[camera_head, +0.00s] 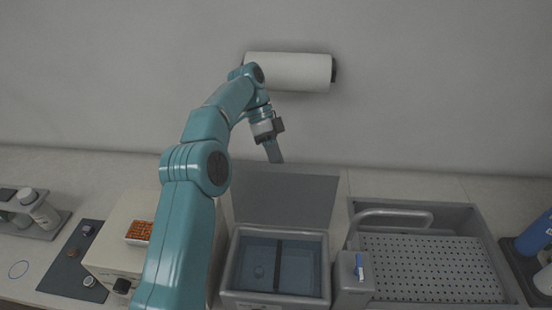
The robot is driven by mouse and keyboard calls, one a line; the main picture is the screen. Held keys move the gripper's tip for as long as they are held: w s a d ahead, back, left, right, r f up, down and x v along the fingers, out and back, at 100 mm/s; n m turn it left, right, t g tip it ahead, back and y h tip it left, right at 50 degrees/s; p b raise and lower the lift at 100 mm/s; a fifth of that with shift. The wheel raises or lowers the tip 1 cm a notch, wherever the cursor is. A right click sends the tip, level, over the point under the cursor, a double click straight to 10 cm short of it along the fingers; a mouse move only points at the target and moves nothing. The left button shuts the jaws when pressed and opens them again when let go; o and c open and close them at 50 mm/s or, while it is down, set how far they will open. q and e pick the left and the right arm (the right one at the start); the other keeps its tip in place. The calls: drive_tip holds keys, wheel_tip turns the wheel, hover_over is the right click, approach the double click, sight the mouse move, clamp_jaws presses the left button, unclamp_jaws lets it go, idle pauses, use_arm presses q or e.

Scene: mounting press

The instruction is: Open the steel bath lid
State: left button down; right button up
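The steel bath (229,272) stands at the centre of the bench, with bluish liquid inside and a dark bar across its middle. Its grey lid (300,197) is raised at the back edge and stands up behind the opening, so the bath is uncovered. My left arm reaches up from the bottom, left of the bath. My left gripper (273,150) points down at the lid's upper edge. Its fingers overlap in view, so I cannot tell whether they are open or touch the lid. My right gripper is not in view.
A sink with a perforated tray (430,266) and curved tap (395,216) is on the right. A beige box (110,248) with orange beads (139,231) is at left, partly behind my arm. A paper roll (290,72) hangs on the wall.

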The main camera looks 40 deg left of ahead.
use_arm(q)
drive_tip(key=shift+s+f, duration=0.1)
drive_tip(key=shift+f, duration=0.15)
drive_tip(key=c, duration=1.1)
unclamp_jaws()
drive_tip(key=shift+r, duration=0.25)
